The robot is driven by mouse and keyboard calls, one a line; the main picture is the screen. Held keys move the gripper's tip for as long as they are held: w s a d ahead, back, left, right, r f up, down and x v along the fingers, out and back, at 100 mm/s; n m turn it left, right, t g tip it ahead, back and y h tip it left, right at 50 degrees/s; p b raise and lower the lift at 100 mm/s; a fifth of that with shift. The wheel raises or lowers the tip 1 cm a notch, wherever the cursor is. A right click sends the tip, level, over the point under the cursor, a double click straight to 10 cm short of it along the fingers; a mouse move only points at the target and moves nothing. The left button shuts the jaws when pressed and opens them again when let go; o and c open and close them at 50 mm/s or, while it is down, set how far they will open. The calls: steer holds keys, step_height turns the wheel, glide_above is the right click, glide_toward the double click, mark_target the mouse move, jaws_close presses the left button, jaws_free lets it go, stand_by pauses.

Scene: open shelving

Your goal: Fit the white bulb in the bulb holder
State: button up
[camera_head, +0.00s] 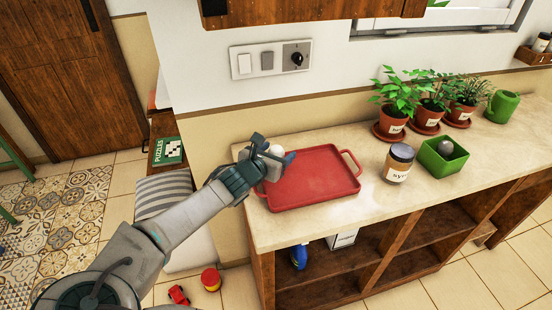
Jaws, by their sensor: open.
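My gripper (270,158) is over the left end of the red tray (318,180) on the counter. It is open. A small white rounded thing, likely the white bulb (277,150), shows at the fingers; I cannot tell whether it is between them or behind them. A small blue piece (289,158) shows just right of it, and I cannot tell whether it belongs to the bulb or to something else. I cannot make out a bulb holder for certain. A wall plate (270,60) carries two switches and a dark round fitting (297,58) at its right.
On the counter (350,222) right of the tray stand a labelled jar (398,163) and a green square pot (443,157) with a grey ball. Potted plants (436,103) and a green watering can (502,107) stand at the back. The tray's right part is bare.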

steer(key=c, duration=1.1)
steer(key=shift+o, duration=0.2)
